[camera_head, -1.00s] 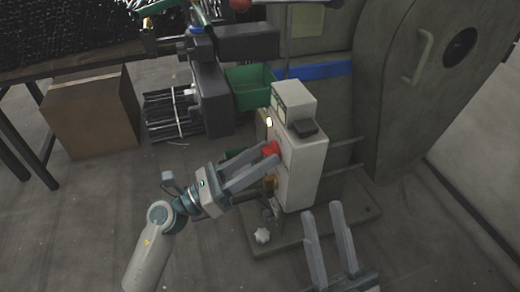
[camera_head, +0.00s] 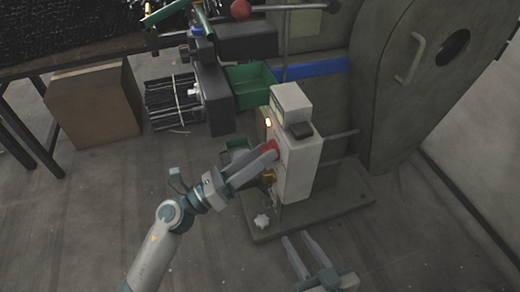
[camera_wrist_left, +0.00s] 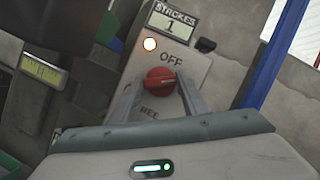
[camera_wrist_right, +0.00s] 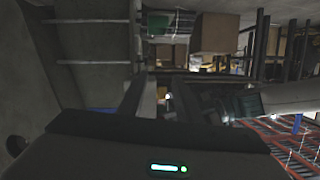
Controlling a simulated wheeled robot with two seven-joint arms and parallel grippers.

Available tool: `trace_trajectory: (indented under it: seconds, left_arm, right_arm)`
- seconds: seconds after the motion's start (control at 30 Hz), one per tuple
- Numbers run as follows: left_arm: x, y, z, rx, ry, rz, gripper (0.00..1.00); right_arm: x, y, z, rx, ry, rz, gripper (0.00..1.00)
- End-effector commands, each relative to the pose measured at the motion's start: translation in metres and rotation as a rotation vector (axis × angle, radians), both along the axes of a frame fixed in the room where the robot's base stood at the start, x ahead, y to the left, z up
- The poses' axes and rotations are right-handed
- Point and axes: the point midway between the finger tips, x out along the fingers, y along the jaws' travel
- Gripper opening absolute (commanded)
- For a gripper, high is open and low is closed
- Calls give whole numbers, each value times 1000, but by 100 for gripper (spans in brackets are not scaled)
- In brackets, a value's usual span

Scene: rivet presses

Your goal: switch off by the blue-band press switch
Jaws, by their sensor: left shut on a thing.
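The red rotary switch knob (camera_head: 267,148) sits on the front of a pale control box (camera_head: 302,165) on the blue-band press (camera_head: 400,110). The blue band (camera_head: 322,68) shows behind the box. In the left wrist view the knob (camera_wrist_left: 159,84) has OFF printed above it and a partly hidden label, FREE, below. My left gripper (camera_head: 268,153) is shut on the knob, one finger on each side. An orange lamp (camera_wrist_left: 150,44) glows above the knob. My right gripper (camera_head: 297,238) is open and empty, low in front of the press base.
A STROKES counter (camera_wrist_left: 173,25) reads 1. A green bin (camera_head: 252,86) and a brown carton (camera_head: 95,102) stand to the left. The floor (camera_head: 110,210) at the lower left is clear.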

Motion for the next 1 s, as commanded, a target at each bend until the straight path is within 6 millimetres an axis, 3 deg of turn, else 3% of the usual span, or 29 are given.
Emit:
trace_trajectory:
  seconds: [0.17, 0.43, 1.0]
  left_arm:
    - [0, 0, 4, -15, 47, 1, 18]
    - [0, 1, 4, -38, 119, 2, 18]
    - [-1, 0, 5, -88, 270, 2, 18]
  right_arm:
    - [-16, -13, -32, -58, 212, 2, 31]
    - [-57, -36, -74, -136, 532, 5, 31]
    - [-82, -82, -85, -289, 770, -43, 31]
